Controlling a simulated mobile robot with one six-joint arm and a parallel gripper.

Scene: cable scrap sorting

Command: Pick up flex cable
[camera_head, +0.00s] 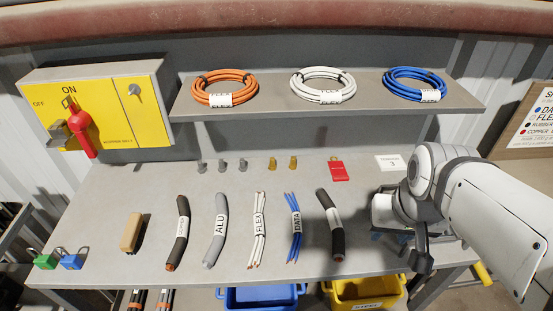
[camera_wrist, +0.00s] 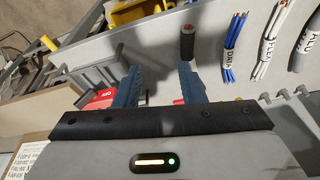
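The flex cable (camera_head: 257,230) is a bundle of thin white strands with a white FLEX label. It lies lengthwise on the grey workbench, between the ALU cable (camera_head: 215,230) and the blue DATA cable (camera_head: 294,228). My gripper (camera_head: 388,240) is at the right end of the bench, well to the right of the flex cable, and its fingers are mostly hidden in the head view. In the wrist view my gripper (camera_wrist: 160,84) has its two blue-grey fingers apart with nothing between them. The flex cable (camera_wrist: 272,40) shows there at the upper right.
A thick dark cable (camera_head: 329,222) lies between my gripper and the DATA cable. A red tag (camera_head: 337,171) and several small connectors stand behind. A shelf with orange, white and blue coils (camera_head: 415,85) overhangs the back. Blue and yellow bins (camera_head: 363,293) are below the front edge.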

